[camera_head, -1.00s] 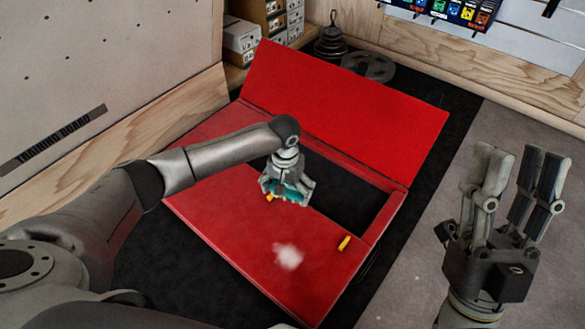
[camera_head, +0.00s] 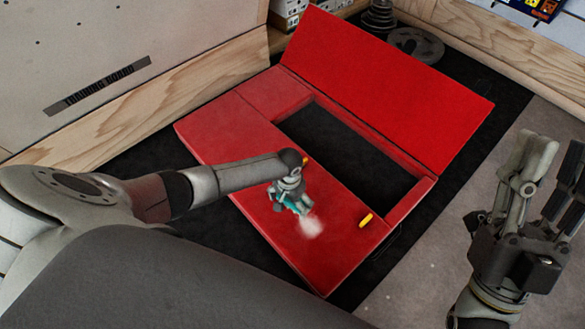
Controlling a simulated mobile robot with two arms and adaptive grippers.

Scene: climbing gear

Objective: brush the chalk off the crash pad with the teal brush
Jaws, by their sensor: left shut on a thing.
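The red crash pad (camera_head: 262,215) lies on the dark mat, with an open recess in it and a raised red flap behind. A whitish chalk patch (camera_head: 312,228) is on its front panel. My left gripper (camera_head: 288,203) is shut on the teal brush (camera_head: 294,205), of which only a small part shows. The brush is at the upper left edge of the chalk patch; I cannot tell whether it touches the pad. My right gripper (camera_head: 548,190) is open and empty over the grey floor at the right.
A yellow piece (camera_head: 366,220) sits on the pad right of the chalk. Round weights (camera_head: 416,44) stand behind the flap, near white boxes (camera_head: 288,12). Wooden boards (camera_head: 140,95) edge the left and back.

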